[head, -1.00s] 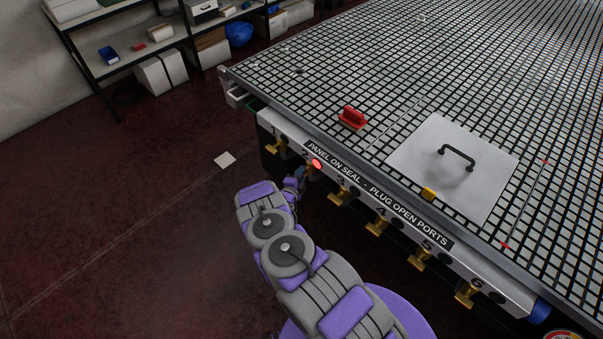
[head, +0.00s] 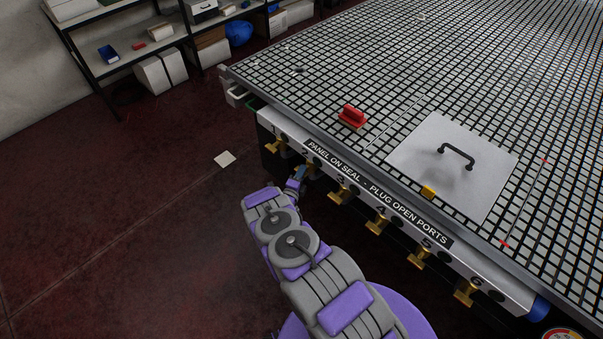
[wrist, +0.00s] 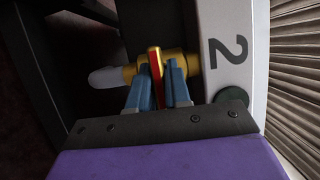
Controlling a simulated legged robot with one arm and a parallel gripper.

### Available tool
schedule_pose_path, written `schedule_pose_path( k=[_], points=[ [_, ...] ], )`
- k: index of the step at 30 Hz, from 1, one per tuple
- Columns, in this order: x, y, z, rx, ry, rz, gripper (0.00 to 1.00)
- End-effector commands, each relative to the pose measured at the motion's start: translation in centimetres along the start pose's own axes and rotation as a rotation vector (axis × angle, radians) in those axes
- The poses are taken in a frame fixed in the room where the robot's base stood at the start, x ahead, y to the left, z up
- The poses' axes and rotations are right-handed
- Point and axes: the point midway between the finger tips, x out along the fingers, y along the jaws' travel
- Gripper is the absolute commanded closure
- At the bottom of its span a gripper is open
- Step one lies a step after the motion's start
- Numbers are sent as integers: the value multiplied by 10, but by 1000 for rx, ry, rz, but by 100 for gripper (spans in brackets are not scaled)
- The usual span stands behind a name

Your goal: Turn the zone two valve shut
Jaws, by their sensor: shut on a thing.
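The zone two valve (wrist: 188,64) is a brass body with a red-and-yellow handle (wrist: 155,58), next to the printed "2" in the wrist view. My gripper (wrist: 160,88) has its blue fingers on both sides of the handle and is shut on it. The handle stands across the brass pipe in that view. A round dark green lamp (wrist: 232,96) sits beside the "2". In the head view my gripper (head: 300,174) is at the second valve on the table's front panel, and my arm mostly hides that valve.
More brass valves, such as the zone three one (head: 341,194), line the front panel (head: 400,208). On the grid table (head: 330,75) lie a red handled block (head: 352,116), a grey plate (head: 420,150) with a black handle and a small yellow block (head: 428,193). Open floor lies left.

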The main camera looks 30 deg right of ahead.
Motion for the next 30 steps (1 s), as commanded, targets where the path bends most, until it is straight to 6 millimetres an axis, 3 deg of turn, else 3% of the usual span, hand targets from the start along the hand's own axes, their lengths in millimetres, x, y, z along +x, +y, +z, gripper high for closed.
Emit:
schedule_pose_path(
  k=[3,4,10,20,26,30],
  points=[
    [-3,7,-4,-7,3,14,100],
    [-3,7,-4,-7,3,14,81],
    [-2,4,-3,-5,3,9,62],
    [-5,2,-2,-3,1,6,62],
    [-33,-1,0,-3,-2,4,62],
    [-65,0,-1,-7,-3,9,62]
  ],
)
